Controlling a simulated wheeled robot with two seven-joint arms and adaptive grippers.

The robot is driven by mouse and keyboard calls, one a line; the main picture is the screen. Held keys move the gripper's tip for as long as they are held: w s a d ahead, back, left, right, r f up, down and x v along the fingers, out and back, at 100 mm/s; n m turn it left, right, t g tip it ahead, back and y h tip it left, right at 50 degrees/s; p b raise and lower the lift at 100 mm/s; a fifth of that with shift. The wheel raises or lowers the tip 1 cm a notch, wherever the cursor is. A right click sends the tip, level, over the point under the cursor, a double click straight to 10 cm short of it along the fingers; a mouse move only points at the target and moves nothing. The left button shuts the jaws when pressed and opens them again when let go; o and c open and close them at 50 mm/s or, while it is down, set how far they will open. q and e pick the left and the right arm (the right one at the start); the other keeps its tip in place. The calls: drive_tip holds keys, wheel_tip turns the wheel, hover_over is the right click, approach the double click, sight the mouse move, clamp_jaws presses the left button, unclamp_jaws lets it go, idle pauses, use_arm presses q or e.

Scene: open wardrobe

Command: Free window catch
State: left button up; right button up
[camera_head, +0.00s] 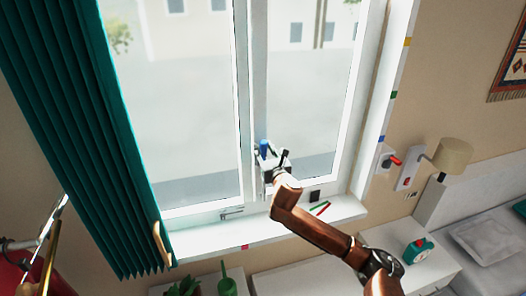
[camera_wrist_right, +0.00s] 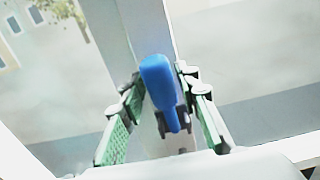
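The window catch is a blue handle (camera_head: 264,149) on the white central upright (camera_head: 246,90) of the window. It also shows in the right wrist view (camera_wrist_right: 160,88), large and central. My right gripper (camera_head: 270,160) is at the upright. In the right wrist view its two fingers with green pads (camera_wrist_right: 163,88) stand apart, one on each side of the blue handle. The fingertips look close to the handle; I cannot tell whether they touch it. The base of the catch is partly hidden by my gripper. My left gripper is not recognisable in either view.
A small metal latch (camera_head: 232,213) sits on the lower left sash. Red and green sticks (camera_head: 320,208) lie on the sill (camera_head: 215,240) near my right arm. A teal curtain (camera_head: 85,130) hangs at left. A lamp (camera_head: 452,155) and bed (camera_head: 490,250) are at right.

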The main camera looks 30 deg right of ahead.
drive_tip(key=c, duration=0.4)
drive_tip(key=shift+o, duration=0.2)
drive_tip(key=shift+s+f, duration=0.1)
drive_tip(key=shift+s+a+f+p, duration=0.2)
drive_tip(key=shift+s+p, duration=0.2)
drive_tip(key=shift+s, duration=0.35)
